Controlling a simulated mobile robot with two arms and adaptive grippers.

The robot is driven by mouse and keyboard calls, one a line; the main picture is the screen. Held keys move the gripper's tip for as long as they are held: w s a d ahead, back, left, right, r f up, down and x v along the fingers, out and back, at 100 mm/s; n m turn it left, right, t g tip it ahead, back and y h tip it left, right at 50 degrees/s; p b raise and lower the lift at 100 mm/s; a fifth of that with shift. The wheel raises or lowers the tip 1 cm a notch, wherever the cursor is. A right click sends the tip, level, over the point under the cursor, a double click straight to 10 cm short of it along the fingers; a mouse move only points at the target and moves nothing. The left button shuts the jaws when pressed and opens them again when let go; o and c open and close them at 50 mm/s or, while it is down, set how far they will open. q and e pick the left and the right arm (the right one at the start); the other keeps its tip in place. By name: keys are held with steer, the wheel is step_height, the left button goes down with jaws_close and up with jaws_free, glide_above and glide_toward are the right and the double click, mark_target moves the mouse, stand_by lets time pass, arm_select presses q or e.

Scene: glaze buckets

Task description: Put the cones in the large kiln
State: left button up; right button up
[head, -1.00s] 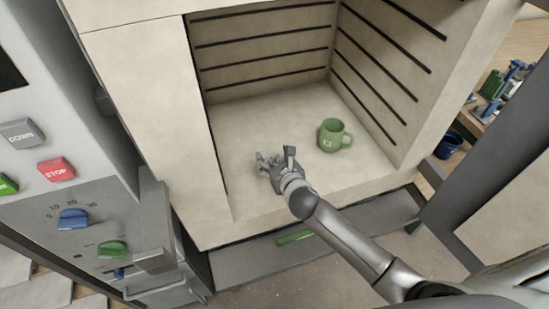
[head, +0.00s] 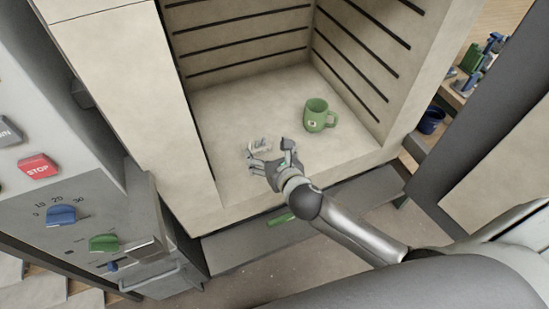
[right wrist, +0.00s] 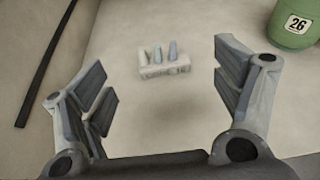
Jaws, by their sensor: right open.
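The cones (right wrist: 164,61) are a small pale block with several short grey-blue pegs standing in it. They sit on the floor of the large kiln (head: 228,122), and in the head view the cones (head: 261,145) lie just beyond my right gripper (head: 268,164). In the right wrist view my right gripper (right wrist: 160,95) is open and empty, its fingers spread wide. The cones stand beyond and between the fingertips, apart from them. My left gripper is not in view.
The kiln's side walls carry dark grooves. A control panel (head: 80,215) with a red stop button (head: 38,167) is at left. A dark blue pot (head: 431,121) is outside at right.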

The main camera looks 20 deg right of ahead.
steer(key=v, duration=0.5)
stand_by(0.5)
